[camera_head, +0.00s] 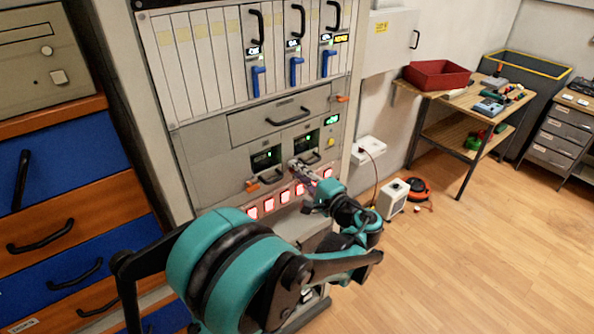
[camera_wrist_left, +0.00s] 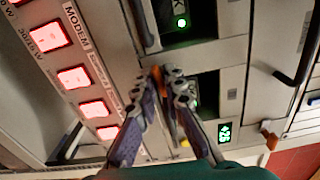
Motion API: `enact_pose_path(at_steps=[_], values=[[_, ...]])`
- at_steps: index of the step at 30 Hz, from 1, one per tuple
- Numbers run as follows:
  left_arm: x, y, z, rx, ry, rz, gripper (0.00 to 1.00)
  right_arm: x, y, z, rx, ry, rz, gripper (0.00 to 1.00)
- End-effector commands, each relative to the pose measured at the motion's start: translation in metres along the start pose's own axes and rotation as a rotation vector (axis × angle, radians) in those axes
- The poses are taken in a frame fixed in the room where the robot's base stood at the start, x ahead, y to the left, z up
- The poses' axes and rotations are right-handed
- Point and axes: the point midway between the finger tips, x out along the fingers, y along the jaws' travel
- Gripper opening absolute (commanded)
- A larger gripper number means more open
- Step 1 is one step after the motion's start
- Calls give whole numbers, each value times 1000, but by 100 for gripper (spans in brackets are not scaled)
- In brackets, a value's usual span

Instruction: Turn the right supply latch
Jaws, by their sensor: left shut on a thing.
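The rack's two supply units sit side by side below a wide drawer. The right supply unit (camera_head: 306,140) has a dark screen with green light, and its screen also shows in the left wrist view (camera_wrist_left: 205,88). My left gripper (camera_head: 298,165) is at its lower left corner. In the left wrist view the fingertips (camera_wrist_left: 166,72) are closed together at the orange right supply latch (camera_wrist_left: 157,71), which they mostly cover; its exact angle cannot be told. The left supply unit's orange latch (camera_head: 252,185) stands clear of the gripper. My right gripper is not in view.
A row of lit red-white modem buttons (camera_head: 268,204) runs just below the supplies. A black drawer handle (camera_head: 288,116) and another orange latch (camera_head: 342,98) are above.

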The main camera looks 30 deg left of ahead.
Motion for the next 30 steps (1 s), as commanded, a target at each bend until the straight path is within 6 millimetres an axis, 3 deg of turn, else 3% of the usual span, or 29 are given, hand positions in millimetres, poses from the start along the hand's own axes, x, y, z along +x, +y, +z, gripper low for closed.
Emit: enact_pose_path(at_steps=[12,27,28,29,30], values=[[0,1,0,166,1,3,0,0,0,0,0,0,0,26],[0,1,0,183,1,3,0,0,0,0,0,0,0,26],[0,1,0,183,1,3,13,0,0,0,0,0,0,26],[0,1,0,183,1,3,19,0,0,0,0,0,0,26],[0,1,0,183,1,2,19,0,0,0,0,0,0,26]])
